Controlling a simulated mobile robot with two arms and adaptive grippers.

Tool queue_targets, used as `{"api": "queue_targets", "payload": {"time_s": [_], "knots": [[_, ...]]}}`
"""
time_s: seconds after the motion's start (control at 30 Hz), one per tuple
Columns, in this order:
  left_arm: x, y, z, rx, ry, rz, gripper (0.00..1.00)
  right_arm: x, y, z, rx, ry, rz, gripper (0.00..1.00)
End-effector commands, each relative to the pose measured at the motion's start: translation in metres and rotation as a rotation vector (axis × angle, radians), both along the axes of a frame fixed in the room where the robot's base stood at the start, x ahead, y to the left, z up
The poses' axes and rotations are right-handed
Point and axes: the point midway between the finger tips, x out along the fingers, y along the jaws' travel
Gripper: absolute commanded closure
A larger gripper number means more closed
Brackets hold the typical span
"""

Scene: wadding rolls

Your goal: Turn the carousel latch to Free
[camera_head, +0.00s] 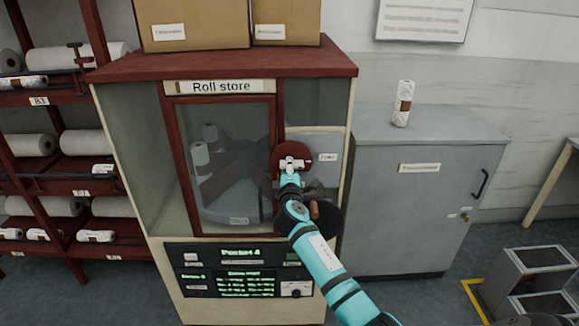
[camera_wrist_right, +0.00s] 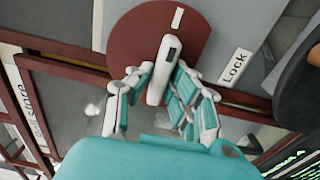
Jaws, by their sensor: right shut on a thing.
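The carousel latch is a red disc (camera_head: 283,153) with a white handle on the front of the Roll store cabinet (camera_head: 115,108). My right gripper (camera_head: 291,170) is shut on the white handle (camera_wrist_right: 166,68) in the wrist view, with fingers on both sides. A white mark (camera_wrist_right: 178,17) on the disc lines up with the handle. In the head view the handle points right, toward a small label (camera_head: 327,157) that seems to read Free. The Lock label (camera_wrist_right: 235,66) is beside the disc in the wrist view, off the handle's line. My left gripper is not in view.
A glass door (camera_head: 228,120) is left of the latch. A control panel (camera_head: 240,270) showing Pocket 4 is below. A grey cabinet (camera_head: 430,135) with a wrapped roll (camera_head: 402,103) stands right. Cardboard boxes (camera_head: 190,22) lie on top, and red shelves (camera_head: 60,100) stand left.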

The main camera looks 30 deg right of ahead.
Motion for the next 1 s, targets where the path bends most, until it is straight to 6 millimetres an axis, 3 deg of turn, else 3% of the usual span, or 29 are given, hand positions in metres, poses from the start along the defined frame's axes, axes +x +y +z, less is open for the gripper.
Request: {"api": "queue_targets", "payload": {"time_s": [0.5,0.53,0.7,1.0], "knots": [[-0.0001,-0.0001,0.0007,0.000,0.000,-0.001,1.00,0.0002,0.0001,0.0003,-0.020,0.010,0.001,1.00],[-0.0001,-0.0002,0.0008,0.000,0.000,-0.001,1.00,0.0001,0.0000,0.0003,-0.020,0.010,0.001,0.81],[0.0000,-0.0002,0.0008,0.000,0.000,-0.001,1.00,0.0001,0.0000,0.0002,-0.018,0.010,0.001,0.62],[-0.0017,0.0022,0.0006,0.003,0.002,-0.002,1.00,-0.0021,0.0015,-0.0003,-0.016,0.009,0.001,0.62]]}}
